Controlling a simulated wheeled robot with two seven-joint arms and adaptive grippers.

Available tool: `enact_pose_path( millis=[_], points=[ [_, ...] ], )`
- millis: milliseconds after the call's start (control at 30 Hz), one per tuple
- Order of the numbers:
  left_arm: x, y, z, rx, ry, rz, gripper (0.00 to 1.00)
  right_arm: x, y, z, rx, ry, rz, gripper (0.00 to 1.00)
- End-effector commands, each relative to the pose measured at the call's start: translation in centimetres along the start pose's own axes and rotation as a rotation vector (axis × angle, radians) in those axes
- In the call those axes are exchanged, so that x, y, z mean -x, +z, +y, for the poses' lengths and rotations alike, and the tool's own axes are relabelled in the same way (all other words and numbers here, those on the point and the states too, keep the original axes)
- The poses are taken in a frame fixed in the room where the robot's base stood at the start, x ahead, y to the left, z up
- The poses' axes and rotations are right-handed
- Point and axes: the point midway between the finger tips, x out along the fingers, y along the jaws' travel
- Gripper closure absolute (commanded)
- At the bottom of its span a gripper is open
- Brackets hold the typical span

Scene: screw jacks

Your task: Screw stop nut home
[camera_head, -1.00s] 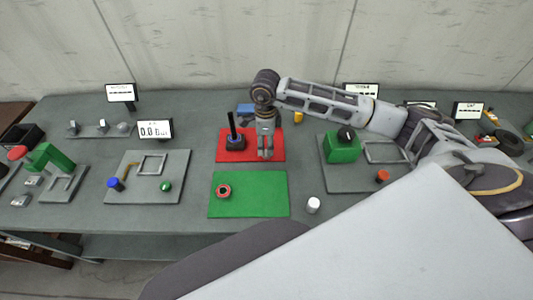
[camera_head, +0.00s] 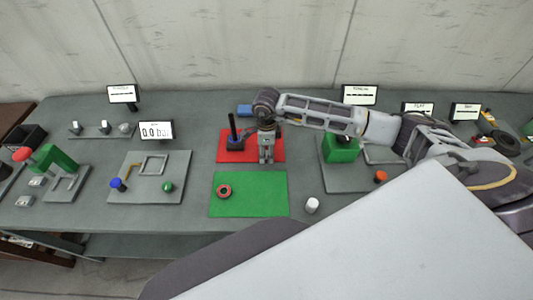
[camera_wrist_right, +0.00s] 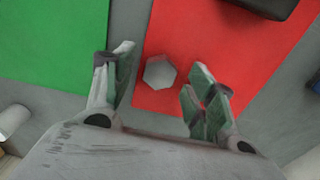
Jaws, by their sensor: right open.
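A grey hexagonal piece, which looks like the nut (camera_wrist_right: 159,72), lies on the red mat (camera_wrist_right: 225,50) in the right wrist view. My right gripper (camera_wrist_right: 160,70) is open, with one finger on each side of this piece in the picture; I cannot tell how far above it they are. In the head view the right gripper (camera_head: 266,160) points down over the right part of the red mat (camera_head: 222,156) and hides the piece. A dark blue base with an upright black rod (camera_head: 233,128) stands on the mat to its left. My left gripper is not in view.
The green mat (camera_head: 260,195) in front holds a dark red ring (camera_head: 224,191). A white cylinder (camera_head: 312,205) stands right of it. A green block (camera_head: 340,150) on a grey plate is to the right.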

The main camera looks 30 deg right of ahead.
Motion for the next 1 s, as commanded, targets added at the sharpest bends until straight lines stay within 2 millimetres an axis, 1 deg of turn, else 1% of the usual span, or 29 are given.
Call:
enact_pose_path(
  millis=[133, 533, 567, 900, 1000],
  points=[
    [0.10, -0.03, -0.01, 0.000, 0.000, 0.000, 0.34, -0.50, -0.01, 0.04, 0.000, 0.001, 0.000, 0.44],
    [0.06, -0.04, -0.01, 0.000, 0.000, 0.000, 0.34, -0.49, -0.01, 0.02, 0.000, 0.000, 0.000, 0.44],
    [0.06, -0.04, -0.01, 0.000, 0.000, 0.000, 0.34, -0.49, -0.01, 0.02, 0.000, 0.000, 0.000, 0.47],
    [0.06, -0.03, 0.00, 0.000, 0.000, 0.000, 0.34, -0.48, -0.01, 0.01, 0.000, 0.000, 0.000, 0.90],
    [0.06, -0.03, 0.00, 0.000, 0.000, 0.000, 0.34, -0.47, -0.01, 0.00, 0.000, 0.000, 0.000, 0.90]
  ],
)
